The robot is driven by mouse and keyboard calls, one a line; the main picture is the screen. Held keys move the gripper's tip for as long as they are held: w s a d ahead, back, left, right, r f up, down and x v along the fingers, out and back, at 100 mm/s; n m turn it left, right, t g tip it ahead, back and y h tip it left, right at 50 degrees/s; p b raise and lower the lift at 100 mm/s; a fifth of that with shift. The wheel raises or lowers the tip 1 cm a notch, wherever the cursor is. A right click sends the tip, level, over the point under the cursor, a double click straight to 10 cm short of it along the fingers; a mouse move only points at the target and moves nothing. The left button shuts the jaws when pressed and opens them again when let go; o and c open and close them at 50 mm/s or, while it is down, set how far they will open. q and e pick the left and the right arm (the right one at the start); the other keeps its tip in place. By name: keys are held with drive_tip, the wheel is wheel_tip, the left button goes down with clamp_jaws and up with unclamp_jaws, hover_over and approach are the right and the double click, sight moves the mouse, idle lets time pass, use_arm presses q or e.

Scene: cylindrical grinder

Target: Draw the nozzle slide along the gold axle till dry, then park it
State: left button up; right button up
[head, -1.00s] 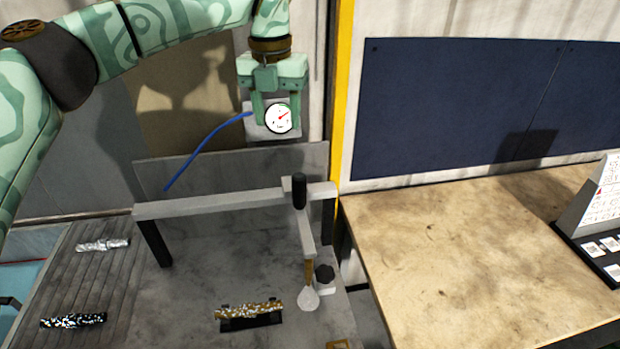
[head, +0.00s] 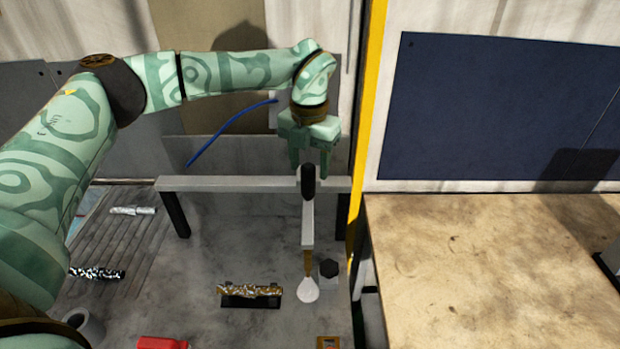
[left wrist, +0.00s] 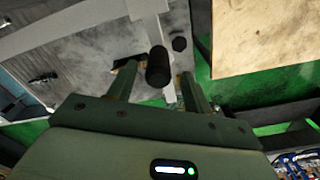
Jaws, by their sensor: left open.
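The nozzle slide (head: 308,222) is a pale arm hanging from a light rail (head: 235,184), with a black knob (head: 308,180) on top. A brass nozzle with a white cone (head: 308,290) at its tip hangs at its lower end. The gold axle (head: 250,290) is speckled gold and white and lies in a black cradle, left of the nozzle tip. My left gripper (head: 311,172) is open at the knob, pointing down. In the left wrist view, the knob (left wrist: 158,66) shows between the two open fingers (left wrist: 157,78), with no clear contact. My right gripper is not in view.
A silver axle (head: 133,210) and a black-speckled axle (head: 97,273) lie at the left. A red object (head: 162,343) is at the front. A yellow post (head: 366,130) and a wooden table (head: 490,260) are to the right.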

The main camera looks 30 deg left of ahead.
sight(305, 179)
use_arm(q)
drive_tip(key=shift+f, duration=2.35)
drive_tip(key=shift+a, duration=0.1)
clamp_jaws()
drive_tip(key=shift+s+a+r+p, duration=0.1)
drive_tip(key=shift+s+a+p, duration=0.1)
drive_tip(key=shift+a+p, duration=0.1)
drive_tip(key=s+a+p, duration=0.3)
drive_tip(key=s+a, duration=0.1)
drive_tip(key=a, duration=0.5)
drive_tip(key=s+a+p, duration=0.4)
drive_tip(key=s+a, duration=0.1)
drive_tip(key=a, duration=0.5)
drive_tip(key=s+a+p, duration=0.3)
drive_tip(key=s+a, duration=0.1)
drive_tip(key=a, duration=0.5)
drive_tip(key=shift+s+a, duration=0.3)
drive_tip(key=shift+s, duration=0.05)
